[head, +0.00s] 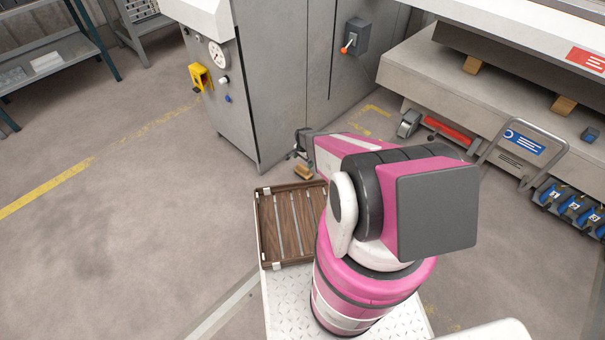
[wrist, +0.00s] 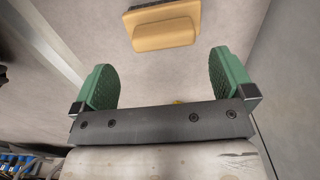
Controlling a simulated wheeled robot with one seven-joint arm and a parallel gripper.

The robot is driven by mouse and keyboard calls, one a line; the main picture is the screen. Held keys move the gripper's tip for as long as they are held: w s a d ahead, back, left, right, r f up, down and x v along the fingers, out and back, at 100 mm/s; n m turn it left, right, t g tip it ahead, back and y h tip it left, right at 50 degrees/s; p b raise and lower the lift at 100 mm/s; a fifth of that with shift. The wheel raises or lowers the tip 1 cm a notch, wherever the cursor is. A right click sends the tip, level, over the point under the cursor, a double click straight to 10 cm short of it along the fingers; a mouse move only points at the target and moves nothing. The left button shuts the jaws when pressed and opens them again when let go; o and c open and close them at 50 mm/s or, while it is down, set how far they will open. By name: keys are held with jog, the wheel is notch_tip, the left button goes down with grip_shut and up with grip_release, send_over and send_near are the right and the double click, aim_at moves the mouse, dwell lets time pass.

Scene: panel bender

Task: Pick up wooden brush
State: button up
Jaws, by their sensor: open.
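The wooden brush (wrist: 165,32) shows at the top of the wrist view, a light wooden block with a dark bristle edge. In the head view a small wooden piece (head: 303,173), seemingly the same brush, lies on the floor by the grey cabinet's base. My gripper (wrist: 163,72) is open, with two green-padded fingers apart and nothing between them. The brush lies beyond the fingertips, roughly centred between them. In the head view my gripper (head: 299,149) is partly hidden by my arm, close to the brush.
A slatted wooden tray (head: 281,262) sits on my base near the brush. The grey cabinet (head: 262,80) stands close behind the gripper. Floor at the left is clear.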

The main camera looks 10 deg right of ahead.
aim_at(304, 166)
jog(key=f, duration=0.6)
jog(key=shift+w+d+f, duration=0.15)
jog(key=shift+w+f, duration=0.15)
jog(key=shift+f, duration=0.1)
jog(key=c, duration=0.9)
jog(key=shift+o, duration=0.2)
jog(key=shift+r, duration=0.1)
jog(key=shift+r, duration=0.55)
jog(key=r, duration=0.3)
jog(key=shift+s+a+r, duration=0.25)
jog(key=shift+s+r, duration=0.05)
jog(key=shift+s, duration=0.1)
jog(key=s+a+r, duration=0.6)
jog(key=s+a, duration=0.1)
jog(key=s, duration=0.1)
jog(key=shift+a+r, duration=0.1)
jog(key=shift+o, duration=1.3)
jog(key=shift+r, duration=0.1)
jog(key=shift+c, duration=0.2)
